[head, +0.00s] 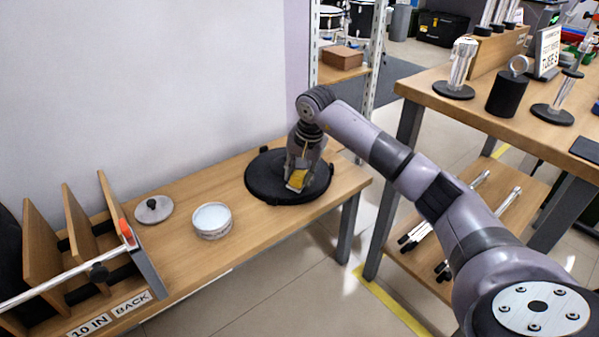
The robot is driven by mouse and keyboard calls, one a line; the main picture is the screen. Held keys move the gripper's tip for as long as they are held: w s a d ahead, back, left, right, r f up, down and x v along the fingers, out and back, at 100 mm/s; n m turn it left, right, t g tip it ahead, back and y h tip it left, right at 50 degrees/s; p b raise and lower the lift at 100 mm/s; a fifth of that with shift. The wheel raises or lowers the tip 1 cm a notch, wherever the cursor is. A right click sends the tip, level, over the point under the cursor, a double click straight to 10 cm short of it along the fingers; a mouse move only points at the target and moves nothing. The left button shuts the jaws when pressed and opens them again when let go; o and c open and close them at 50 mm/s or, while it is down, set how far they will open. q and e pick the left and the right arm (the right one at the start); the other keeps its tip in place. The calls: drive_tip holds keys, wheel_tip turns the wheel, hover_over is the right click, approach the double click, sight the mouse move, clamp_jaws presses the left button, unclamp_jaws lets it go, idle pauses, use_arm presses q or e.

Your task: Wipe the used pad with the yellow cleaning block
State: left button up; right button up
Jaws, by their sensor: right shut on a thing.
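A round black pad (262,184) lies on the wooden bench near its right end, with small dark clips on its rim. My right gripper (297,182) reaches down over the pad and is shut on the yellow cleaning block (298,179). The block is low over the right part of the pad; I cannot tell whether it touches the surface. The gripper fingers hide part of the block and of the pad. My left gripper does not show.
On the wooden bench (240,233) stand a round dish with a pale inside (212,220), a grey lid with a dark knob (153,209), and a wooden divider rack (76,225) labelled "10 IN" and "BACK". A second table (500,115) at right holds weights and stands.

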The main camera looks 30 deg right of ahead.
drive_tip(key=shift+w+f, duration=0.2)
drive_tip(key=shift+f, duration=0.4)
